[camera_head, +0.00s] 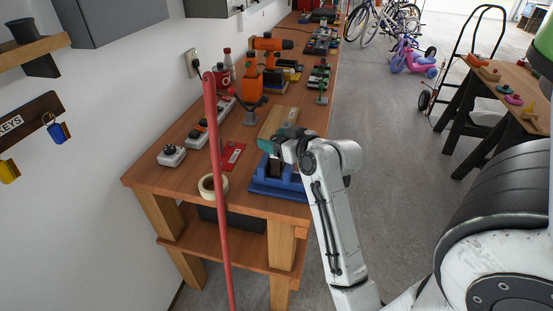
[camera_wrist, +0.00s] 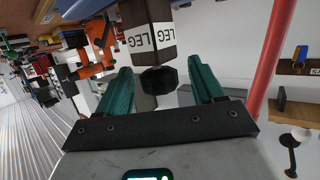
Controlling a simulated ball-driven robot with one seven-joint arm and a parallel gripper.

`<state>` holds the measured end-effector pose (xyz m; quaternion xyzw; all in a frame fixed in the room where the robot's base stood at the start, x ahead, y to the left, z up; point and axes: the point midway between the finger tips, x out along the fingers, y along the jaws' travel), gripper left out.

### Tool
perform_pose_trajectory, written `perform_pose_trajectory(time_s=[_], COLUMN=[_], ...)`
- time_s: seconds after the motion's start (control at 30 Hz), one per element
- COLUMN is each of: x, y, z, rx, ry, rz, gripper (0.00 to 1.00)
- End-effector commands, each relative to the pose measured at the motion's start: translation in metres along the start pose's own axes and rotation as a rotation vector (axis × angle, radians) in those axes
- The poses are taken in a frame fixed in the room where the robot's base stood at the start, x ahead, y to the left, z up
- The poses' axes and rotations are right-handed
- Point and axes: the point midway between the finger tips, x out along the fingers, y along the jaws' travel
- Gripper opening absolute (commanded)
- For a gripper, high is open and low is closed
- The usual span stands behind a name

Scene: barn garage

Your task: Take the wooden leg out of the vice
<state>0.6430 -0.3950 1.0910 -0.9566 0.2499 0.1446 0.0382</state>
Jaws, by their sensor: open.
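The wooden leg (camera_wrist: 150,40) shows in the wrist view as a dark brown square post with white "LEG" labels and a black end piece. My gripper (camera_wrist: 164,72) is open, with one green finger on each side of that black end and gaps visible between. In the head view my gripper (camera_head: 268,146) is at the blue vice (camera_head: 278,186), near the front edge of the workbench. The leg is mostly hidden there by the gripper and vice, and its hold in the jaws cannot be made out.
A red pole (camera_head: 218,180) stands in front of the workbench (camera_head: 160,190), left of my gripper. A tape roll (camera_head: 207,190) and red card (camera_head: 233,155) lie left of the vice. An orange tool (camera_head: 250,85) and a wooden board (camera_head: 277,122) are behind it.

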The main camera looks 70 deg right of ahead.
Motion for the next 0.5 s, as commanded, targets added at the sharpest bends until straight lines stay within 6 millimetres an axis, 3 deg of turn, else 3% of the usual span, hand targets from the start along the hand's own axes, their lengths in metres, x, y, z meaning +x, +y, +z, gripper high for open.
perform_pose_trajectory(time_s=[0.07,0.5], x=[-0.0001,-0.0003], y=[-0.0001,0.0000], z=[0.0001,0.0001], rx=[0.000,0.000], ry=[0.000,0.000], rz=[0.000,0.000], gripper=[0.61,0.19])
